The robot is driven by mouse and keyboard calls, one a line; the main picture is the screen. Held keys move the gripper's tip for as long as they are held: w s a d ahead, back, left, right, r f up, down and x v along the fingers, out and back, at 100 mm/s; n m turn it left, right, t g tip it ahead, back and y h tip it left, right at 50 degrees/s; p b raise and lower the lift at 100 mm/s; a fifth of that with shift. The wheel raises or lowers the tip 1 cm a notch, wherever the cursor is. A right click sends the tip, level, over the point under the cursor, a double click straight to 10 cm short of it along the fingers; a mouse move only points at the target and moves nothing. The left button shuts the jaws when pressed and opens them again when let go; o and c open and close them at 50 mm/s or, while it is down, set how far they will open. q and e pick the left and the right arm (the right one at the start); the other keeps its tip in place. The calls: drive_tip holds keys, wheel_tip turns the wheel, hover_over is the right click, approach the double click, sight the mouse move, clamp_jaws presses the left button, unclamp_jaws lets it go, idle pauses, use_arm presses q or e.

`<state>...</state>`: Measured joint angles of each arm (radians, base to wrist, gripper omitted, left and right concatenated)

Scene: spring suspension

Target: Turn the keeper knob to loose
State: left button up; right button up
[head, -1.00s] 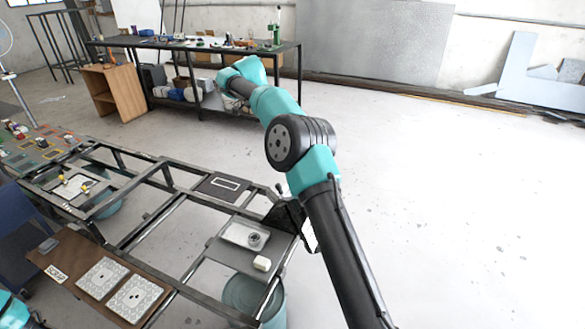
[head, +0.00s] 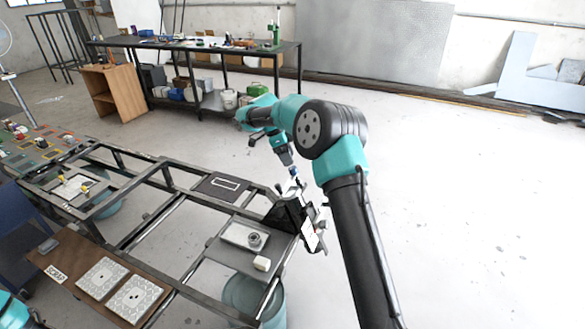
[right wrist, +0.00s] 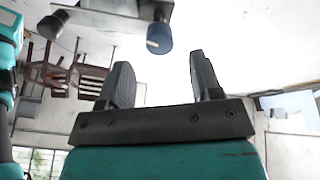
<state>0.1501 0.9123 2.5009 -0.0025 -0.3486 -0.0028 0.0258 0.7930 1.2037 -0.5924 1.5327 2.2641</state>
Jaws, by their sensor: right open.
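The keeper knob (right wrist: 159,38) is a dark blue cylinder with a pale mark, sticking out of a grey metal part in the right wrist view. In the head view it is a tiny blue spot (head: 293,171) on top of the dark bracket assembly (head: 290,212) at the frame's right corner. My right gripper (right wrist: 163,74) is open and empty. The knob appears just beyond its fingertips, between the two fingers, apart from both. In the head view the right gripper (head: 289,163) points down toward the knob and is small. My left gripper is out of view.
The metal frame (head: 170,222) carries a plate with a round fitting (head: 254,239) and a white block (head: 262,263) near the bracket. A brown board (head: 72,275) with patterned plates lies front left. A long bench (head: 220,45) stands behind. The floor on the right is clear.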

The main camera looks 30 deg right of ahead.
sight(293, 167)
drive_tip(key=x, duration=0.4)
drive_tip(key=shift+s+d+f, duration=0.1)
drive_tip(key=shift+s+f, duration=0.05)
drive_tip(key=shift+f, duration=0.25)
drive_tip(key=c, duration=0.9)
